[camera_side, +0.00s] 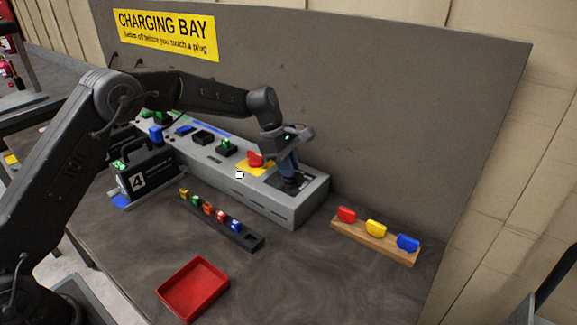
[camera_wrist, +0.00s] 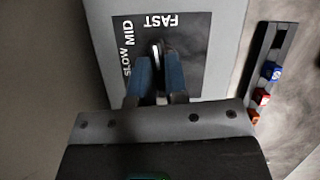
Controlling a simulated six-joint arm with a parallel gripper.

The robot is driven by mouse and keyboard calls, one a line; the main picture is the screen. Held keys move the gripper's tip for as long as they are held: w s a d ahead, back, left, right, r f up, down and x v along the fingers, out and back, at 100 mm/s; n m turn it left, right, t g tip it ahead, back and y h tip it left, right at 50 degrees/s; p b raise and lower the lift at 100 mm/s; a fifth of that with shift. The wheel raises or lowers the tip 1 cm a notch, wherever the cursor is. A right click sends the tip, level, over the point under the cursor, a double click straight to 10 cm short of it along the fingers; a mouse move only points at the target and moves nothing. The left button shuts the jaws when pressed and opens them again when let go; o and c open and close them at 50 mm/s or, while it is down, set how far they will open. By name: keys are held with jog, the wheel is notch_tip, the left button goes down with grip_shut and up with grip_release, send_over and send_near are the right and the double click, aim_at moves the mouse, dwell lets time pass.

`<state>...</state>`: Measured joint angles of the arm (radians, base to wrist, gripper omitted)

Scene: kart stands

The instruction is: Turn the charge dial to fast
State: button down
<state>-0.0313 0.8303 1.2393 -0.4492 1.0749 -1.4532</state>
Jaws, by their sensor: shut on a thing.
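The charge dial (camera_wrist: 156,48) sits on a dark panel (camera_wrist: 190,62) labelled SLOW, MID and FAST in the wrist view. Its pale pointer line runs roughly toward the FAST label, at the top of that view; the exact angle is hard to tell. My gripper (camera_wrist: 157,62) has its two blue fingers on either side of the dial and is shut on it. The fingers hide part of the dial. In the side view my gripper (camera_side: 290,173) reaches down onto the dark panel (camera_side: 297,184) at the right end of the grey charging console (camera_side: 262,203).
A wall board rises behind.

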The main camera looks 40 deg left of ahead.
jog(key=shift+f+m+g, duration=0.15)
jog(key=shift+m+g, duration=0.15)
jog(key=shift+m, duration=0.4)
jog(key=c, duration=1.1)
grip_release()
jog(key=shift+c, duration=0.2)
jog(key=v, duration=1.4)
